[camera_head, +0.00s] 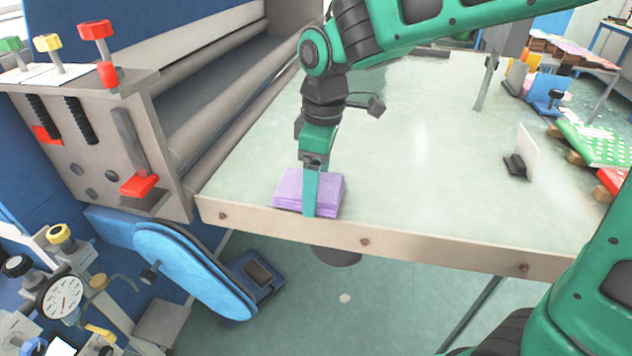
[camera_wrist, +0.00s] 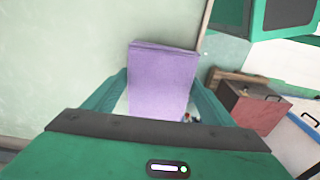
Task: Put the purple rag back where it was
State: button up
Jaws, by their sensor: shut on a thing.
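The purple rag (camera_head: 287,188) is a folded, layered stack at the front left edge of the pale green table. My gripper (camera_head: 312,195) comes down over it from above, with one finger in front of the rag's near side. In the wrist view the purple rag (camera_wrist: 163,85) lies between the two fingers of my gripper (camera_wrist: 158,105). The fingers are closed on its sides. Whether the rag rests on the table or is slightly above it is hard to tell.
The table (camera_head: 420,150) is mostly clear around the rag. Its wooden front edge (camera_head: 400,250) is just below the rag. A grey roller machine (camera_head: 125,130) with red knobs stands at the left. A small white upright plate (camera_head: 527,150) stands on the right.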

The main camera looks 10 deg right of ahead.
aim_at(321, 186)
jog(key=shift+f, duration=0.1)
jog(key=o, duration=0.9)
jog(key=r, duration=1.2)
jog(key=shift+s+d+r, duration=0.15)
jog(key=shift+d, duration=0.25)
